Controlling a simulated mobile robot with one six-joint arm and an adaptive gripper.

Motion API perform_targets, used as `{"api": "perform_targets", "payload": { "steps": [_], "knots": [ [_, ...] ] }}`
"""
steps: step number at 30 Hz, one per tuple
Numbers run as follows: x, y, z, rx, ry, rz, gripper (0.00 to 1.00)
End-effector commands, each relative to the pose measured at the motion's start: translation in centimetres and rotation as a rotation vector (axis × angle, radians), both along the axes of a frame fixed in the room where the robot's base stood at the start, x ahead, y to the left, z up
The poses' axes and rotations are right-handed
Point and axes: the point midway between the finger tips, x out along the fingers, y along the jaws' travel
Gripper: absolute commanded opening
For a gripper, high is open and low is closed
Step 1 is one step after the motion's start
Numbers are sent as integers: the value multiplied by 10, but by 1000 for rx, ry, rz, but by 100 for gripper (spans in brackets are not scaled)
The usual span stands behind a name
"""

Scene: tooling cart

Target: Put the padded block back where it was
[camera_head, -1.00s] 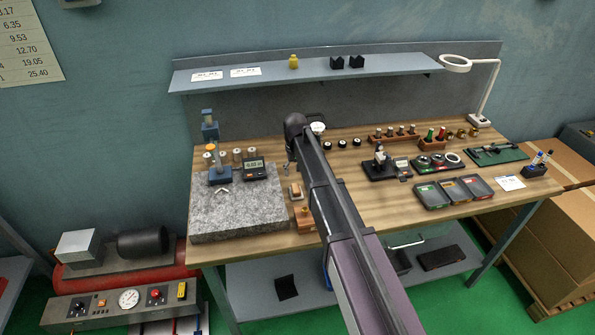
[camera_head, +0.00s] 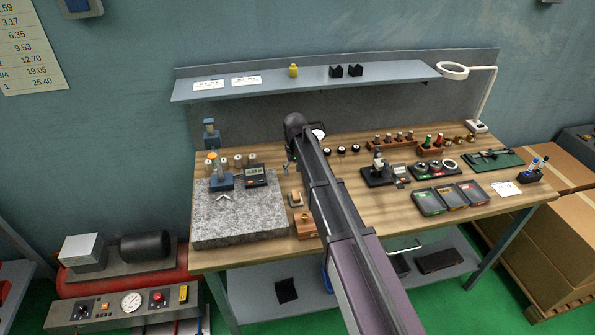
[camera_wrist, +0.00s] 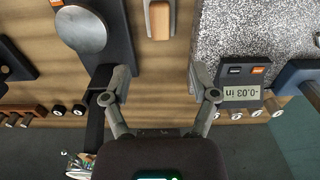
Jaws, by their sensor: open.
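A small block (camera_head: 295,199) with a tan wooden top and a grey layer under it lies on the wooden bench, just right of the granite plate (camera_head: 215,232). It seems to be the padded block. In the wrist view the block (camera_wrist: 159,20) is at the top middle, beyond my fingertips and apart from them. My gripper (camera_wrist: 158,85) is open, with nothing between its fingers. In the head view my arm hides most of the gripper.
A digital readout (camera_wrist: 241,93) stands on the granite, close to one finger. A dark stand with a round grey disc (camera_wrist: 80,30) is near the other finger. A wooden block with a brass knob (camera_head: 305,226) sits at the bench's front edge, beside my arm.

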Motion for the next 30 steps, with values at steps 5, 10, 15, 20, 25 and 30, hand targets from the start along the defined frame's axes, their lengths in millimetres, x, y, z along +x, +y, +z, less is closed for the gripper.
{"api": "perform_targets", "payload": {
  "steps": [5,10,15,20,25,30],
  "knots": [
    [0,0,0,0,0,0,76],
    [-5,-6,0,0,0,-5,76],
    [-30,-37,0,0,0,-33,76],
    [-74,-88,0,-1,1,-83,76],
    [-138,-149,0,-1,1,-152,76],
    [-200,-196,0,-1,2,-217,76]
  ]
}}
